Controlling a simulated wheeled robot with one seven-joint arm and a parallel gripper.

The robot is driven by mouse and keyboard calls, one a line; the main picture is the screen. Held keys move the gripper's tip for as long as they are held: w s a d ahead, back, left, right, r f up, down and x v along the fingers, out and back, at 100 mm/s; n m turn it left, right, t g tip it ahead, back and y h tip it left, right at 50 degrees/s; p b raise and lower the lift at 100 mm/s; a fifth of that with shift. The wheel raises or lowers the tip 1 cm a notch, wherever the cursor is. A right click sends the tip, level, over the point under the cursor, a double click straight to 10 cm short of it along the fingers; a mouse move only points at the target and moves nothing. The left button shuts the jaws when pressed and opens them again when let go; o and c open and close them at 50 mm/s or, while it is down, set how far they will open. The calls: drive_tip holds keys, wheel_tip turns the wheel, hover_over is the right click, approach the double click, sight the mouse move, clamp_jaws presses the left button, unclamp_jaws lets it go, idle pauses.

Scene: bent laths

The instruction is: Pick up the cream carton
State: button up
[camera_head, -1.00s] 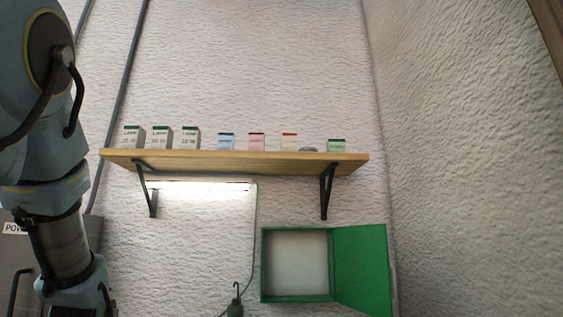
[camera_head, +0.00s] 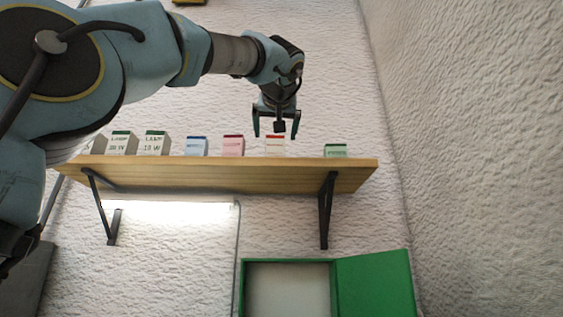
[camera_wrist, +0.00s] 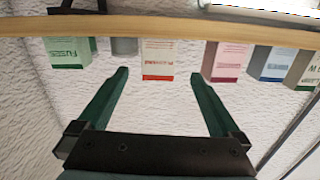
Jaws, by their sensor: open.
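The cream carton (camera_head: 275,147) with a red top band stands on the wooden shelf (camera_head: 220,176), between the pink carton and the green carton. In the wrist view the cream carton (camera_wrist: 158,55) appears upside down, between and beyond the fingertips. My gripper (camera_head: 276,136) is open and empty, pointing down just above the cream carton in the head view. Its two fingers also show in the wrist view (camera_wrist: 160,74), one on each side of the carton in the picture. I see no contact with the carton, and the exact gap is hard to tell.
A pink carton (camera_head: 233,146) and a blue carton (camera_head: 196,146) stand left of it, then several larger grey-white cartons (camera_head: 154,143). A green carton (camera_head: 335,150) stands right, with a grey object (camera_wrist: 124,46) between. An open green box (camera_head: 374,285) is below the shelf.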

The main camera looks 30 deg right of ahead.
sight(275, 137)
drive_tip(key=shift+h, duration=0.3)
drive_tip(key=w+d+r+p, duration=0.1)
drive_tip(key=w+p, duration=0.1)
drive_tip(key=w+d+p, duration=0.1)
drive_tip(key=w+p, duration=0.2)
drive_tip(key=w+d+r+p, duration=0.1)
drive_tip(key=w+p, duration=0.1)
drive_tip(key=w, duration=0.1)
drive_tip(key=shift+d+r+p, duration=0.3)
drive_tip(key=shift+r, duration=0.05)
drive_tip(key=shift+w+d+f, duration=0.2)
drive_tip(key=shift+w+f, duration=0.05)
drive_tip(key=shift+w, duration=0.2)
drive_tip(key=c, duration=1.4)
